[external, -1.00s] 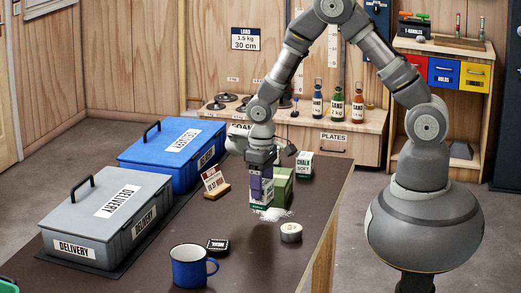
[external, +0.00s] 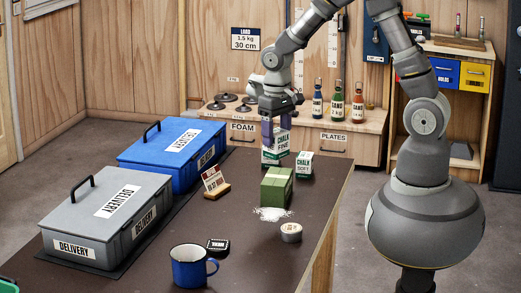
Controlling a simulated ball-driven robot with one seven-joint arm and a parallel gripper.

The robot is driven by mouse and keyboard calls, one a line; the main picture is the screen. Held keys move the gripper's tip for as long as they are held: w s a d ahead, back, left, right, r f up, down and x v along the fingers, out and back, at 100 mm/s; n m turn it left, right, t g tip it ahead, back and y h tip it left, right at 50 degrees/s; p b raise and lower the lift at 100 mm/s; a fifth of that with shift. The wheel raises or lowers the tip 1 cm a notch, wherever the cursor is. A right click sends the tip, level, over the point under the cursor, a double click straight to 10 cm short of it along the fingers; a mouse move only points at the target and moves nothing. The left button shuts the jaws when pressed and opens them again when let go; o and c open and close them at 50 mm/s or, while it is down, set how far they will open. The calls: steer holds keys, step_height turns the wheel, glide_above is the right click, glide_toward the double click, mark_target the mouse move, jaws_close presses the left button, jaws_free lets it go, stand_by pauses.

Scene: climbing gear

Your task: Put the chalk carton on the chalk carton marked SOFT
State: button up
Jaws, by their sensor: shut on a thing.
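My gripper (external: 276,127) points down and is shut on a white and green chalk carton (external: 275,150) that reads CHALK FINE. The carton is upright and appears to be held above the back of the table. The smaller white and green chalk carton marked SOFT (external: 304,165) stands upright on the table, just right of the held carton in the picture. The held carton is not over it, as far as this view shows. The gripper's fingers cover part of the held carton's upper side.
A green box (external: 277,188) stands in front of the cartons, with spilled white powder (external: 272,214) and a tape roll (external: 291,232) before it. A small sign (external: 215,183), blue case (external: 173,155), grey case (external: 107,215) and blue mug (external: 189,266) stand left and front.

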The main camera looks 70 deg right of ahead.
steer(key=s+d+m+p, duration=0.4)
steer(key=s+d+m, duration=0.9)
steer(key=d, duration=0.4)
steer(key=b, duration=0.2)
glide_above(305, 155)
step_height(305, 155, down, 7)
steer(key=shift+d+f+b, duration=0.15)
steer(key=shift+f+b, duration=0.3)
steer(key=shift+f, duration=1)
steer(key=shift+f, duration=0.1)
steer(key=o, duration=1.1)
